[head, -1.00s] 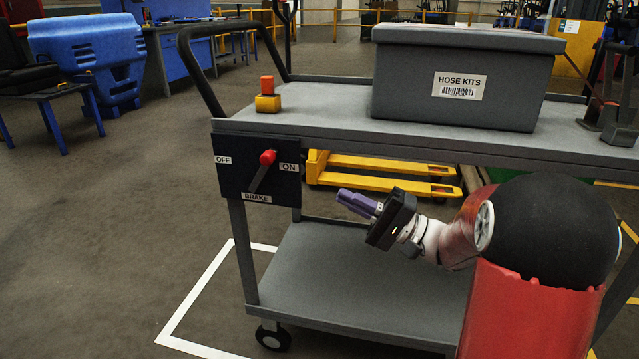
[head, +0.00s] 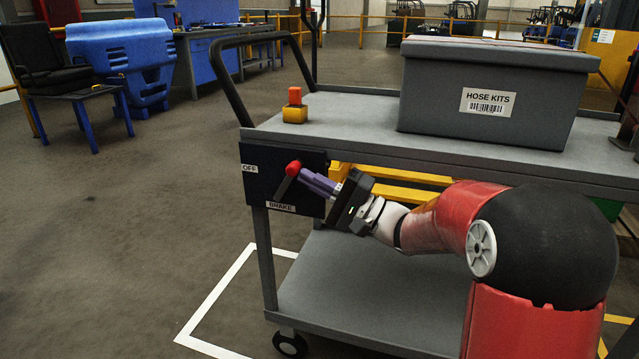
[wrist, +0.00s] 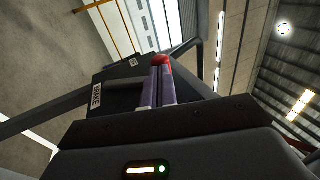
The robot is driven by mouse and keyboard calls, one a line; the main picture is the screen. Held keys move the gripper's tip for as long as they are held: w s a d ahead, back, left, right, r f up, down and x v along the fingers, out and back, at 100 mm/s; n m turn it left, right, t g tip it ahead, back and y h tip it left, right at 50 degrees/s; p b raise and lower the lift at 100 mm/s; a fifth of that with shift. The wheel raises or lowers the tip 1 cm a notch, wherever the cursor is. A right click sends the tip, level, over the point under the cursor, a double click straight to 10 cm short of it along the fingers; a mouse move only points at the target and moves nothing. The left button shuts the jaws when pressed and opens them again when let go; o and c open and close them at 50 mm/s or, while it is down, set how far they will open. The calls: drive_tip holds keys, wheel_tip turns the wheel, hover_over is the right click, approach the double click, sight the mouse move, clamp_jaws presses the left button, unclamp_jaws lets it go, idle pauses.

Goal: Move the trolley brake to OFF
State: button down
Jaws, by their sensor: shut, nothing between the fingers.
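The trolley brake is a dark panel (head: 258,182) on the trolley's left end, with a lever topped by a red knob (head: 293,168). The lever leans up and to the right, away from the OFF label (head: 250,168). The ON label is hidden behind my gripper. My gripper (head: 303,174) is shut and empty, its purple fingers pointing left, with tips just right of the knob. In the wrist view the red knob (wrist: 161,60) shows just beyond the fingertips (wrist: 160,68). I cannot tell whether they touch.
The grey trolley (head: 350,125) carries a HOSE KITS box (head: 490,100) and a small yellow and orange block (head: 295,112). Its lower shelf (head: 370,290) is bare. A yellow pallet jack (head: 400,193) stands behind. The floor left of the trolley is clear.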

sight(296, 166)
drive_tip(key=r+h+p, duration=0.1)
drive_tip(key=a+r+h+p, duration=0.1)
drive_tip(key=a+r+g+h+p, duration=0.1)
drive_tip(key=shift+w+a+r+p, duration=0.1)
drive_tip(key=shift+w+p, duration=0.2)
drive_tip(key=shift+w, duration=0.05)
drive_tip(key=shift+w+a+r+g+h, duration=0.1)
drive_tip(key=shift+a+g+h, duration=0.2)
drive_tip(key=shift+h, duration=0.1)
drive_tip(key=shift+w+a+h+p, duration=0.15)
drive_tip(key=shift+h+p, duration=0.15)
drive_tip(key=shift+f, duration=0.2)
